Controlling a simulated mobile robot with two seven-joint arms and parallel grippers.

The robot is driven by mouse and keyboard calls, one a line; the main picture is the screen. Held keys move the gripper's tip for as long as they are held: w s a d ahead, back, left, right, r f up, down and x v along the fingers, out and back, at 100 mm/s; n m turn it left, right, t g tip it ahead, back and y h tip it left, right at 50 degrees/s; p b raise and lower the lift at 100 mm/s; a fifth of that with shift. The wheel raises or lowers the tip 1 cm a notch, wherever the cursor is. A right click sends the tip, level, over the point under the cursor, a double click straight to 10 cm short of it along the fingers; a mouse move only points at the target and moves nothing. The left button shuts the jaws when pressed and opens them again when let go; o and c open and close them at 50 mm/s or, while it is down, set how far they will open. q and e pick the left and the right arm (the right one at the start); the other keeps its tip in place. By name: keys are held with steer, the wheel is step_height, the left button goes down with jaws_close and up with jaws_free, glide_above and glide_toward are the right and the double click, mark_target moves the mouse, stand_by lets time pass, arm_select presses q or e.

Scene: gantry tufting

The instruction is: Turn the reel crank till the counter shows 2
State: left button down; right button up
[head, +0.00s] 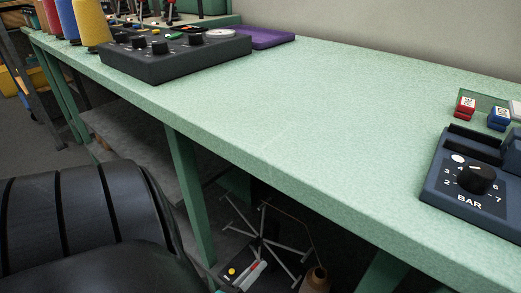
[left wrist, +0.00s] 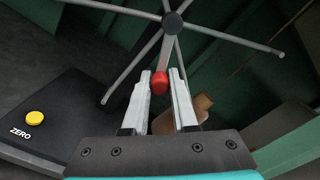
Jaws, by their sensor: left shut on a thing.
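The reel is a wheel of thin grey spokes (head: 262,241) under the bench. In the left wrist view its dark hub (left wrist: 173,22) is at the top, with spokes spreading out. A red crank knob (left wrist: 160,83) sits between the fingertips of my left gripper (left wrist: 161,88), which is shut on it just below the hub. The head view shows this gripper (head: 252,274) small at the bottom edge. A dark box with a yellow ZERO button (left wrist: 35,118) is at the left. No counter digits can be read. My right gripper is out of view.
A green bench (head: 270,110) stands over the reel, with a green leg (head: 187,190) close to its left. A brown cone (head: 314,279) stands right of the reel. A BAR dial box (head: 470,185) and a dark knob panel (head: 172,55) rest on the bench; its middle is clear.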

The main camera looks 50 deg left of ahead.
arm_select(q)
steer(key=shift+s+a+f+m, duration=0.15)
steer(key=shift+a+m, duration=0.6)
steer(key=shift+m, duration=0.75)
steer(key=shift+s+a+r+m, duration=0.1)
steer(key=shift+s+a+m, duration=0.1)
steer(key=shift+a+m, duration=0.95)
steer(key=shift+s+a+f+m, duration=0.15)
steer(key=shift+a+m, duration=0.25)
steer(key=shift+m, duration=1.45)
steer(key=shift+r, duration=0.1)
steer(key=c, duration=0.7)
jaws_free()
steer(key=shift+s, duration=0.1)
